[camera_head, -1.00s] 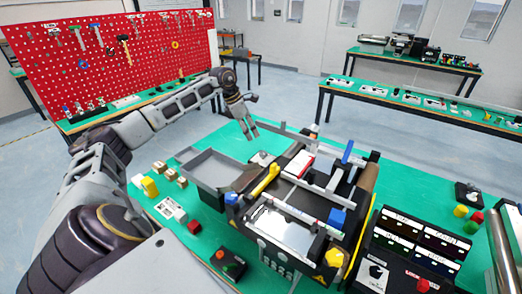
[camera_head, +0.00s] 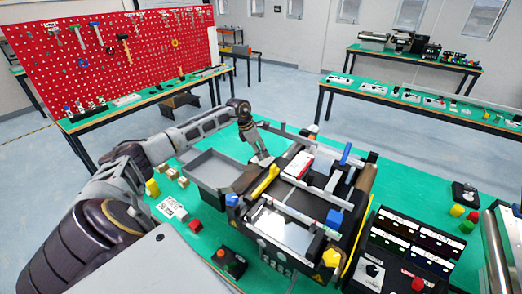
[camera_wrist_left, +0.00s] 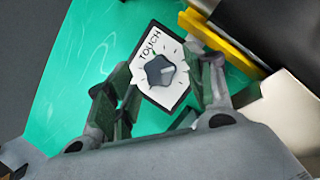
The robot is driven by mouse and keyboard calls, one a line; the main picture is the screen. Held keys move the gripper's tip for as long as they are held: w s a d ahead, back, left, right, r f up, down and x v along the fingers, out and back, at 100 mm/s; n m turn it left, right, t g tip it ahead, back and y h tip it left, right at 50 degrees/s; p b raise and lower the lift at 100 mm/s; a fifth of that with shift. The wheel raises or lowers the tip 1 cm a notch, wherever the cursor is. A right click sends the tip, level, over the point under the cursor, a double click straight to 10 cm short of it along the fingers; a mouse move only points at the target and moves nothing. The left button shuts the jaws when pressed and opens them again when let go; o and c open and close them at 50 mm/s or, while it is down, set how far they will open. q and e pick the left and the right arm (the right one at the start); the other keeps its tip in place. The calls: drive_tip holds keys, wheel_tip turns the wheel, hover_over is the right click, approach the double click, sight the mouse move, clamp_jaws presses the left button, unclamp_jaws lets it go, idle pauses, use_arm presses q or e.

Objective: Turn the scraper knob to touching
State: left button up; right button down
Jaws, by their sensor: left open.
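The scraper knob (camera_wrist_left: 158,72) is a dark grey lobed knob on a white dial plate (camera_wrist_left: 178,98) with tick marks and the word TOUCH at its upper left. In the head view, my left gripper (camera_head: 263,157) points down at the back of the mini conveyor (camera_head: 285,228) and largely hides the knob. My right gripper is not in view.
A yellow bar (camera_wrist_left: 222,44) runs close beside the right finger. A grey tray (camera_head: 212,172) stands left of the gripper. Control boxes (camera_head: 412,240) stand at the right. Small blocks lie at the table's left.

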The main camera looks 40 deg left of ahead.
use_arm(q)
drive_tip(key=shift+f, duration=0.25)
drive_tip(key=c, duration=1)
